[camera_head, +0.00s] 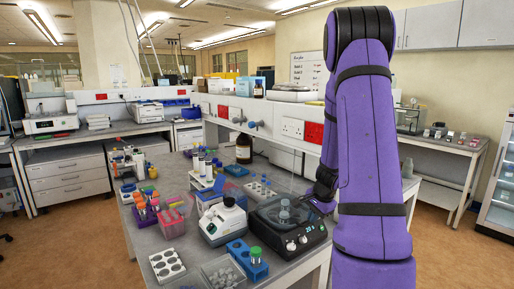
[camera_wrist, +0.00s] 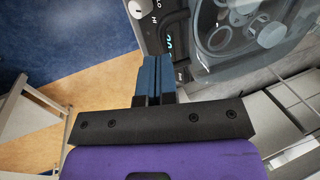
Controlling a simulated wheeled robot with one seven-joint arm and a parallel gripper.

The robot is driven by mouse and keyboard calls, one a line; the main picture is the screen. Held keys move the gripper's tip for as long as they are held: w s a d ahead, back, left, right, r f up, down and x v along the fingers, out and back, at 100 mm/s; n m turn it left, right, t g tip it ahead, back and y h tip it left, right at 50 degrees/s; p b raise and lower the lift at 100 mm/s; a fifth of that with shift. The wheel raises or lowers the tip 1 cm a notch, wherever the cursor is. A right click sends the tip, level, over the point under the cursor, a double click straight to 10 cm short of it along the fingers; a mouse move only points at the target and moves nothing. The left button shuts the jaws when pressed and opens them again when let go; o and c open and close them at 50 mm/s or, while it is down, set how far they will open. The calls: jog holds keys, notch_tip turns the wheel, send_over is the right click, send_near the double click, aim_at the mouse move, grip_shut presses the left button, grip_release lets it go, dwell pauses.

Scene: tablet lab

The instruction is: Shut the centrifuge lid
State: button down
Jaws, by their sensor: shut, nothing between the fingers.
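The centrifuge (camera_head: 300,245) is a dark box with a lit display and knobs, near the front right of the bench. Its see-through lid (camera_head: 287,186) appears raised above the body, tilted up at the back; its exact angle is hard to tell. In the wrist view the centrifuge's control panel (camera_wrist: 168,30) is at the top, with the clear lid and round rotor area (camera_wrist: 225,38) to its right. My gripper (camera_wrist: 152,62) has its blue fingers together and empty, beside the panel. In the head view my dark wrist is at the centrifuge's right side; the fingertips are hard to make out.
A white-and-dark instrument (camera_head: 222,222) stands left of the centrifuge. A blue tube holder (camera_head: 247,262) and a clear box (camera_head: 222,274) are in front. A tube rack (camera_head: 260,190) and brown bottle (camera_head: 244,149) stand behind. Floor shows beyond the bench's right edge.

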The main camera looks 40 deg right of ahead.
jog(key=shift+s+f, duration=0.25)
jog(key=shift+f, duration=1.05)
jog(key=shift+r, duration=0.1)
jog(key=s+r, duration=0.5)
jog(key=s, duration=0.5)
jog(key=shift+s+a+r, duration=0.2)
jog(key=shift+a+r, duration=0.1)
jog(key=shift+r, duration=0.1)
